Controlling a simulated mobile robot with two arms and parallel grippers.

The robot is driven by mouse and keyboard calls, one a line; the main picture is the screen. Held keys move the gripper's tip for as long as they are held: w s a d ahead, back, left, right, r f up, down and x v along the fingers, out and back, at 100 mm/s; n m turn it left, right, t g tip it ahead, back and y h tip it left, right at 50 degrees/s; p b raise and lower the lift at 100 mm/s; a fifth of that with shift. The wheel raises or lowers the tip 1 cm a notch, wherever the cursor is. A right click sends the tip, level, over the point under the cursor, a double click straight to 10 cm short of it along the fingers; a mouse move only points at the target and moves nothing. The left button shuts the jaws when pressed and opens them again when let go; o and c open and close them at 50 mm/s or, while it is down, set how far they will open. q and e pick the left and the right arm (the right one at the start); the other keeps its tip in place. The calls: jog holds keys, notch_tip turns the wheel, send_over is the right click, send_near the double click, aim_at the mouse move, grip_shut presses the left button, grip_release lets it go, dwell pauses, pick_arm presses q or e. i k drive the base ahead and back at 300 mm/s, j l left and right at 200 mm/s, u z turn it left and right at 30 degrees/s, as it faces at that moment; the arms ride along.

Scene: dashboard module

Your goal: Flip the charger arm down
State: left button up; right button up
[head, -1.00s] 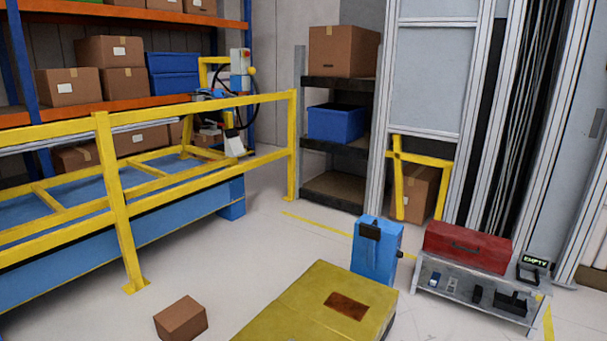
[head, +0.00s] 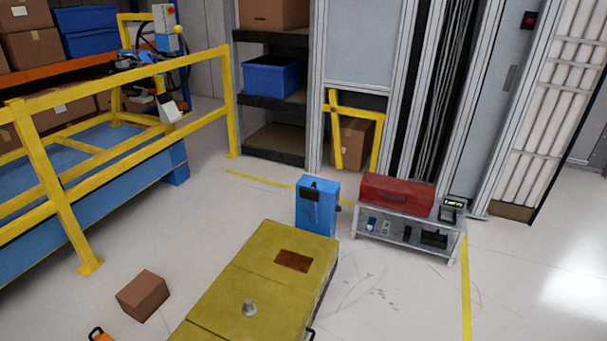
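A blue upright box (head: 317,222), which looks like a charger unit, stands on the floor behind the far end of a yellow machine (head: 216,299). A black part (head: 311,190) sits on the upper front of the blue box. I cannot tell whether this part is the charger arm or which way it is flipped. A small dark part also sticks out at the box's right side. Neither of my grippers shows in the head view.
The yellow machine has a rusty patch and a grey knob (head: 249,308). A red toolbox (head: 397,194) sits on a low grey bench (head: 409,238) right of the blue box. A cardboard box (head: 142,295) and an orange object (head: 101,336) lie left. Floor at right is clear.

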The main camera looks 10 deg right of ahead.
aim_at(311, 193)
jog(key=i+l+z, duration=0.1)
jog(key=l+z, duration=0.25)
jog(key=i+l+z, duration=0.2)
jog(key=l+z, duration=0.15)
jog(key=i+l+z, duration=0.3)
jog(key=l, duration=0.2)
jog(key=i+l+z, duration=0.15)
jog(key=l+z, duration=0.2)
jog(key=i+l+z, duration=0.3)
jog(key=i, duration=0.15)
jog(key=i+l+z, duration=0.1)
jog(key=i+z, duration=0.2)
jog(key=i, duration=0.15)
jog(key=i+u, duration=0.75)
jog(key=i+l+u, duration=0.1)
jog(key=i+u, duration=0.55)
jog(key=u, duration=0.25)
jog(key=i+u, duration=0.3)
jog(key=u, duration=0.2)
jog(key=i+l+u, duration=0.1)
jog(key=i+u, duration=0.15)
jog(key=u, duration=0.25)
jog(key=i+l+u, duration=0.2)
jog(key=u, duration=0.3)
jog(key=i+l+u, duration=0.15)
jog(key=l+u, duration=0.2)
jog(key=u, duration=0.15)
